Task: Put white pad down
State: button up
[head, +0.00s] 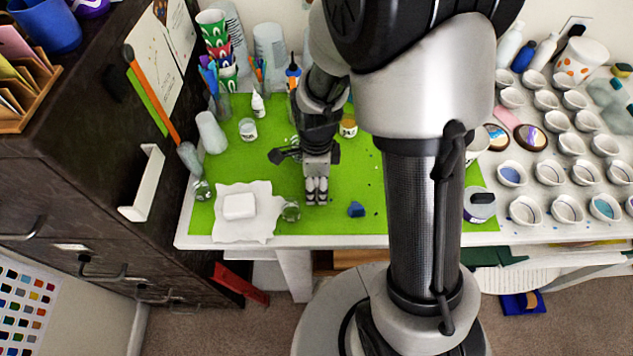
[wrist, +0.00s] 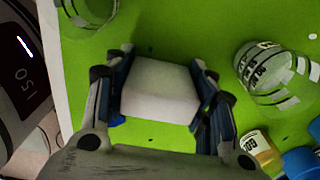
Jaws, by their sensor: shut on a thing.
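My gripper (head: 317,192) is over the green mat (head: 300,220) near the middle of the table, pointing down. In the wrist view my gripper (wrist: 163,95) is shut on a white pad (wrist: 160,90), a pale block between its two fingers. The held pad is mostly hidden by the fingers in the head view. Another white block (head: 239,206) lies on a crumpled white sheet (head: 228,232) to the left of my gripper. I cannot tell how far the held pad is above the mat.
A blue lump (head: 356,209) lies to the right. A yellow-lidded jar (head: 348,128) and a white bottle (head: 258,105) stand behind. Many small white bowls (head: 567,208) fill the right table.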

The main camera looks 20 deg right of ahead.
jog(key=shift+f, duration=0.2)
jog(key=o, duration=1.4)
jog(key=shift+r, duration=0.15)
notch_tip(320, 180, up, 12)
jog(key=p, duration=0.4)
jog(key=s+r+n+t, duration=0.4)
jog(key=s+r+n, duration=1.1)
jog(key=n, duration=0.6)
jog(key=shift+d+r+n+t, duration=0.2)
jog(key=shift+r+n+t, duration=0.1)
jog(key=shift+r, duration=0.05)
